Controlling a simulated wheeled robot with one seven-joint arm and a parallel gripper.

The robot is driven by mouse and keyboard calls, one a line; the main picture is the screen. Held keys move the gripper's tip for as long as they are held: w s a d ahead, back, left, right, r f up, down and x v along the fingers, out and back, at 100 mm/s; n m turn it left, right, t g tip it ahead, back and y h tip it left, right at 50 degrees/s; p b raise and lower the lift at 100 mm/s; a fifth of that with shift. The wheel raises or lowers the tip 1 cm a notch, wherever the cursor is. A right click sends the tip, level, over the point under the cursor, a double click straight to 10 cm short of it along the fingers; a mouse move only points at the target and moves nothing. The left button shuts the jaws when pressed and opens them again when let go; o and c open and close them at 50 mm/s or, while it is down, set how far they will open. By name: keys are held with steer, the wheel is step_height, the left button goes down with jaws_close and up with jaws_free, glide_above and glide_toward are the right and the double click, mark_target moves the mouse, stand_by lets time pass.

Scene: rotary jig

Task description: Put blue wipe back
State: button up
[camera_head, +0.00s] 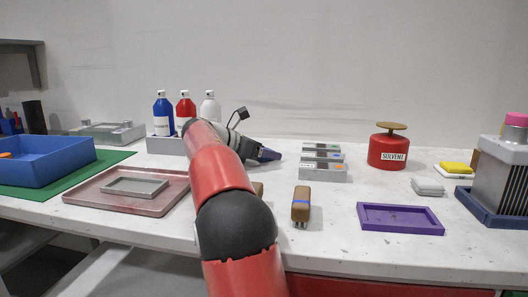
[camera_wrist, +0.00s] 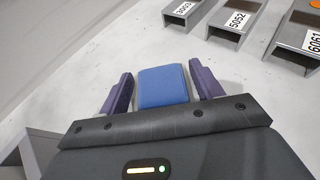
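The blue wipe (camera_wrist: 163,86) shows in the wrist view as a flat blue block lying between the two purple fingers of my gripper (camera_wrist: 163,82). A narrow strip of pale surface shows between the wipe and the left finger, and the right finger is very close to its other side. The gripper looks open around the wipe, not clamped on it. In the head view my gripper (camera_head: 268,154) is low over the back of the table, left of the grey labelled holders. The wipe cannot be made out there.
Grey labelled holders (camera_head: 322,173) stand just right of my gripper. Spray bottles (camera_head: 185,112) stand behind my arm. A red solvent can (camera_head: 388,152), a yellow wipe (camera_head: 455,167), a white wipe (camera_head: 428,187) and a purple tray (camera_head: 400,219) are on the right.

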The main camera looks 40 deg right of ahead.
steer(key=shift+o, duration=0.3)
steer(key=shift+r, duration=0.1)
steer(key=shift+a+r, duration=0.15)
steer(key=p+v, duration=0.1)
steer(key=v, duration=1)
steer(key=shift+a+r+p, duration=0.15)
steer(key=shift+a+p, duration=0.15)
